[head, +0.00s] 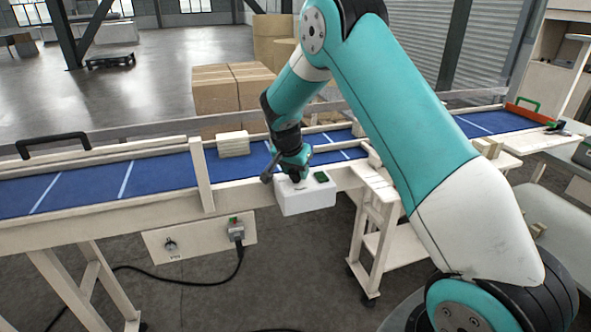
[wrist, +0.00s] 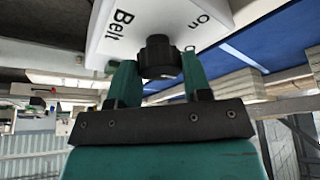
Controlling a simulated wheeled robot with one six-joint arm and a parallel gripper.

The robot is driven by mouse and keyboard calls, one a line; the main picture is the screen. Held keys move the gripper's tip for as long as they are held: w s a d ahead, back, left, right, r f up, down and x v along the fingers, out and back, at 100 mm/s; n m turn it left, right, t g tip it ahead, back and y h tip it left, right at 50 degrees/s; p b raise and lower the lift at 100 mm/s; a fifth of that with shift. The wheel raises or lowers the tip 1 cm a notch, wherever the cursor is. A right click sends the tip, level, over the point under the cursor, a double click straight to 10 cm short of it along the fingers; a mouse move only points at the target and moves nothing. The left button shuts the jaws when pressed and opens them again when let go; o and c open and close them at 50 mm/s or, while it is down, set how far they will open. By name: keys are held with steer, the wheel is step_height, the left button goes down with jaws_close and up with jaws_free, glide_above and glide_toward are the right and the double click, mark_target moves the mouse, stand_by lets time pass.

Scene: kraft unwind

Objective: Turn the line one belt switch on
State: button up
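The belt switch is a black round knob (wrist: 160,56) on a white box (head: 307,196) fixed to the front rail of the conveyor. In the wrist view the box face (wrist: 112,22) carries the words "Belt" and "On", and the knob has no clearly readable pointer. My gripper (wrist: 160,76) has one teal finger close against each side of the knob, with no clear gap, so it looks shut on it.
The blue conveyor belt (head: 90,184) runs behind the box, with a pale block stack (head: 233,144) on it. A lower panel (head: 190,240) has a small knob, a grey connector box (head: 236,231) and a black cable. Cardboard boxes (head: 215,97) stand behind.

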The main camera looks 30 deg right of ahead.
steer(key=shift+c, duration=0.9)
